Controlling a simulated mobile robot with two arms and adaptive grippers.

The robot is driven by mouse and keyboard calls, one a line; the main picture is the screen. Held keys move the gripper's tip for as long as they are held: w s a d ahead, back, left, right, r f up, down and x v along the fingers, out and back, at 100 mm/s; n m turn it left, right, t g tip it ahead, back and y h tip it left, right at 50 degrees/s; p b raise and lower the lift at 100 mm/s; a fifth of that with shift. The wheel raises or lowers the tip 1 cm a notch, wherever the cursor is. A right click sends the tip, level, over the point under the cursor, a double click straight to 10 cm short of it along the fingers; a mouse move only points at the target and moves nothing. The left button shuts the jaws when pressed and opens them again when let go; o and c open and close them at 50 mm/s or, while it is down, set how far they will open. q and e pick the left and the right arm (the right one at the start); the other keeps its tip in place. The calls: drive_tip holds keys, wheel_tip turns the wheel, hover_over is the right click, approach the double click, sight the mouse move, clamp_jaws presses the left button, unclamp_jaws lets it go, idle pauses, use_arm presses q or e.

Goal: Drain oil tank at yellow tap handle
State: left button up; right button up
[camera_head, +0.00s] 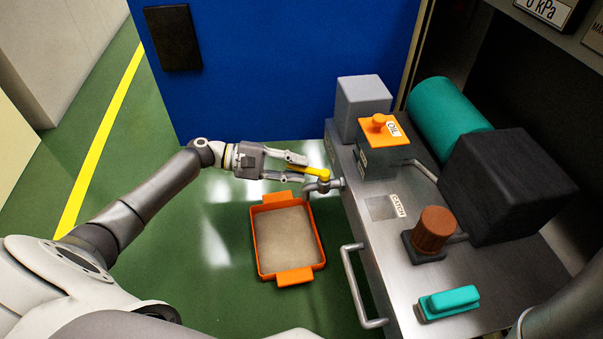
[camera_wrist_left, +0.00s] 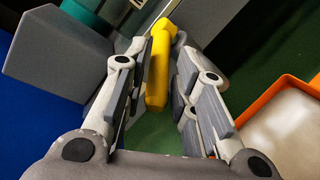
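The yellow tap handle (camera_head: 312,171) sits on a grey metal tap (camera_head: 323,188) at the left side of the metal bench. My left gripper (camera_head: 298,170) is at the handle, one finger on each side. In the left wrist view the yellow handle (camera_wrist_left: 158,72) lies between the open fingers (camera_wrist_left: 157,95), closer to the left finger, with a gap to the right one. The grey oil tank (camera_head: 377,163) has an orange lid (camera_head: 376,133) labelled OIL. An orange catch tray (camera_head: 258,245) with a beige inside lies below the tap. My right gripper is out of view.
The metal bench (camera_head: 370,245) carries a grey box (camera_head: 362,105), a teal cylinder (camera_head: 447,117), a black block (camera_head: 510,185), a brown cap (camera_head: 434,229) and a teal handle (camera_head: 449,302). A bar handle (camera_head: 353,285) sticks out beside the tray. Green floor is clear left of it.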

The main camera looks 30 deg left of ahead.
use_arm(q)
drive_tip(key=shift+x, duration=0.85)
